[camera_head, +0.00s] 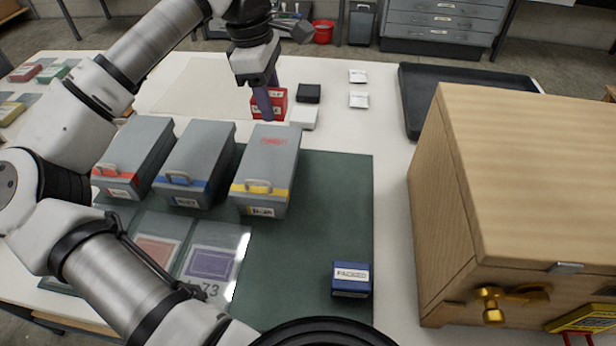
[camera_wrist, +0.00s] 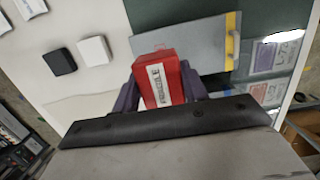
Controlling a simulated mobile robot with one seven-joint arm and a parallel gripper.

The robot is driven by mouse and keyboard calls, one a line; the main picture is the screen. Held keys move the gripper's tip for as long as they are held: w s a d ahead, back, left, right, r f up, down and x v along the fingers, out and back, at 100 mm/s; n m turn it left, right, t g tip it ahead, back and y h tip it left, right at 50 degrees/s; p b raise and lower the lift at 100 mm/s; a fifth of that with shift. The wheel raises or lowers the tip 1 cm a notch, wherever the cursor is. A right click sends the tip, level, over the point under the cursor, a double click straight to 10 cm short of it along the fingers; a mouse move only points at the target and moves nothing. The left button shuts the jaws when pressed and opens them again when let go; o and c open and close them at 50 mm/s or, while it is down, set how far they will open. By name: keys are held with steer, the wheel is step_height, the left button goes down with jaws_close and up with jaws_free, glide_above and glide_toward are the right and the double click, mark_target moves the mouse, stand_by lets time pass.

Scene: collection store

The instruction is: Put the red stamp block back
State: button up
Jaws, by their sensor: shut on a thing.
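The red stamp block (camera_head: 277,104) has a white label with dark lettering. It is at the far side of the table, behind the grey boxes, and it also shows in the wrist view (camera_wrist: 164,72). My gripper (camera_head: 264,100) is shut on it, with a dark purple finger on each side in the wrist view (camera_wrist: 160,90). Whether the block touches the table or is raised, I cannot tell. A black pad (camera_head: 308,94) and a white pad (camera_head: 303,117) lie just right of it. A blue stamp block (camera_head: 351,279) stands at the front of the green mat (camera_head: 330,190).
Three grey boxes with red, blue (camera_head: 197,165) and yellow (camera_head: 262,170) bands stand on the mat. A large wooden cabinet (camera_head: 520,170) fills the right. A black tray (camera_head: 465,95) lies behind it. Printed cards (camera_head: 208,262) lie at front left.

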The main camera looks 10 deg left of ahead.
steer(key=s+d+r+m+g+b, duration=0.1)
steer(key=s+d+r+m, duration=0.15)
steer(key=d+m, duration=0.25)
steer(key=s+d+r+m, duration=0.2)
steer(key=s+d+m, duration=0.1)
steer(key=d+m, duration=0.15)
steer(key=r+m+y, duration=0.2)
steer(key=m, duration=0.6)
glide_above(353, 222)
steer(key=shift+m+g, duration=0.25)
steer(key=shift+g, duration=0.15)
steer(key=f, duration=1.9)
steer(key=shift+w+f+p, duration=0.15)
steer(key=shift+w+p, duration=0.15)
steer(key=shift+p, duration=0.05)
steer(key=shift+f, duration=0.2)
steer(key=shift+f+b, duration=0.25)
steer(key=shift+b, duration=0.15)
steer(key=o, duration=0.8)
steer(key=shift+r, duration=0.1)
steer(key=shift+r+p, duration=0.1)
steer(key=shift+p, duration=0.2)
step_height(353, 222, up, 12)
steer(key=w+b, duration=0.1)
steer(key=shift+w, duration=0.4)
